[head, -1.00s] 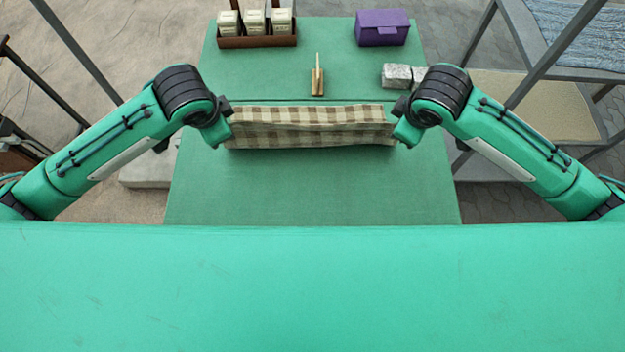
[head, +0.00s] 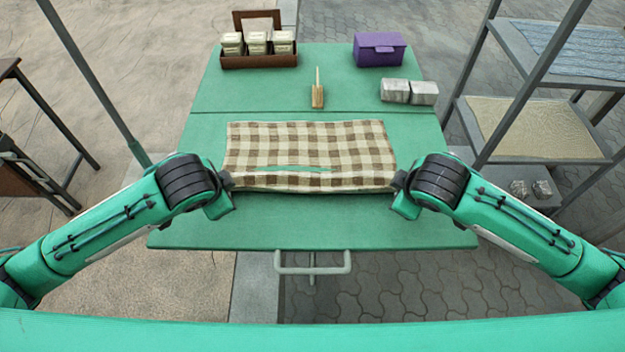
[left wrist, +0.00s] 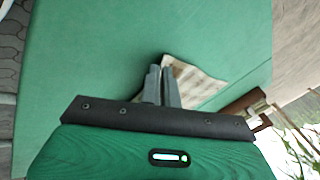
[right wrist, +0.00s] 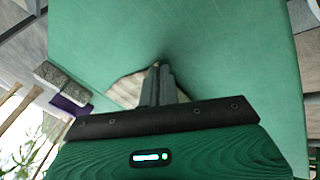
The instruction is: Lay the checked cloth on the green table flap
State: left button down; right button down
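The brown and cream checked cloth (head: 310,145) lies spread over the near flap of the green table (head: 300,225). Its far part looks flat, and a narrow strip of green shows within it near the middle. Its near edge hangs between my two grippers in a fold. My left gripper (head: 226,184) is at the near left corner, its fingers (left wrist: 162,86) closed together on the cloth, which also shows in the left wrist view (left wrist: 200,85). My right gripper (head: 399,184) is at the near right corner, its fingers (right wrist: 158,84) closed on the cloth (right wrist: 127,90). The exact pinch is small in both wrist views.
A grey shelf rack (head: 535,130) stands right. The flap's near strip is clear.

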pick_arm(q)
jog(key=shift+f, duration=0.1)
pick_arm(e)
jog(key=shift+f, duration=0.1)
pick_arm(q)
jog(key=c, duration=1.3)
grip_release()
pick_arm(e)
jog(key=c, duration=1.3)
grip_release()
pick_arm(q)
jog(key=shift+s+r, duration=0.1)
jog(key=shift+r, duration=0.25)
pick_arm(e)
jog(key=shift+s+r, duration=0.1)
jog(key=shift+r, duration=0.25)
pick_arm(q)
jog(key=v, duration=0.9)
jog(key=shift+w+r, duration=0.25)
pick_arm(e)
jog(key=v, duration=0.9)
jog(key=shift+w+r, duration=0.2)
jog(key=shift+w, duration=0.05)
pick_arm(q)
jog(key=shift+f, duration=0.1)
